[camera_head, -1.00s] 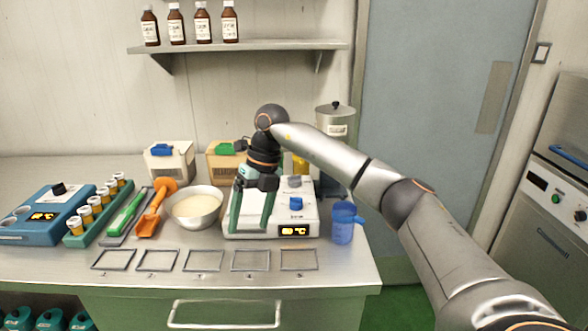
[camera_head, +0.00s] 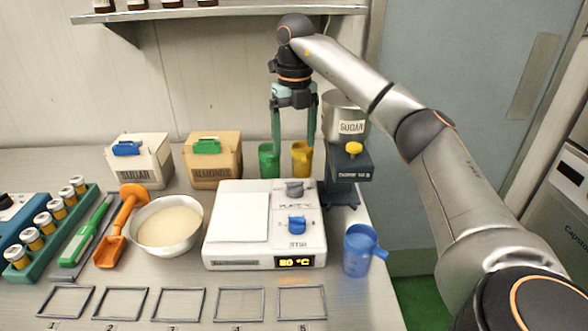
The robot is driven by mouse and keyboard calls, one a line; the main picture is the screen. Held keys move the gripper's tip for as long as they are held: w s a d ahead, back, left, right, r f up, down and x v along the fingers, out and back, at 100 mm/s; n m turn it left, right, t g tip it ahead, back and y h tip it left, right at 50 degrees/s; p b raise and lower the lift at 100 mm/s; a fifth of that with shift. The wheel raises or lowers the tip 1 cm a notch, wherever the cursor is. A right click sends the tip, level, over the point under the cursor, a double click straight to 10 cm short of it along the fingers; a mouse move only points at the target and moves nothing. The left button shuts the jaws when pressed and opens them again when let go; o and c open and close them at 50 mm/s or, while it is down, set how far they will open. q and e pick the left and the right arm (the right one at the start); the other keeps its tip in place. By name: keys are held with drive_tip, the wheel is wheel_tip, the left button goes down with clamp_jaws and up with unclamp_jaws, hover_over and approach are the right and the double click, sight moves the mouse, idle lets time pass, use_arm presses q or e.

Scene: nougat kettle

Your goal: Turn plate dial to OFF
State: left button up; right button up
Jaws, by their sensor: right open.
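The white hot plate (camera_head: 240,215) stands on the bench and its display (camera_head: 295,262) reads 80 °C. A grey dial (camera_head: 294,188) sits above the lettering that appears to read PLATE °C. A blue dial (camera_head: 297,224) sits nearer the front, above the word STIR. The exact pointer angle of the grey dial is too small to read. My right gripper (camera_head: 294,148) is open and empty, with its green fingers pointing down. In the picture it is above the dials, in front of the green and yellow cups, apart from the hot plate. My left gripper is not in view.
A dark stand (camera_head: 346,168) with a sugar pot (camera_head: 344,120) is right of my gripper. A blue jug (camera_head: 358,250) stands right of the hot plate, and a bowl (camera_head: 168,225) to its left. Several wire frames (camera_head: 240,304) line the front. Boxes (camera_head: 213,160) stand behind.

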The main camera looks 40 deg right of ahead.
sight(295, 182)
drive_tip(key=f, duration=1.2)
drive_tip(key=shift+w+d+f, duration=0.15)
drive_tip(key=shift+d, duration=0.15)
drive_tip(key=shift+c, duration=0.2)
clamp_jaws()
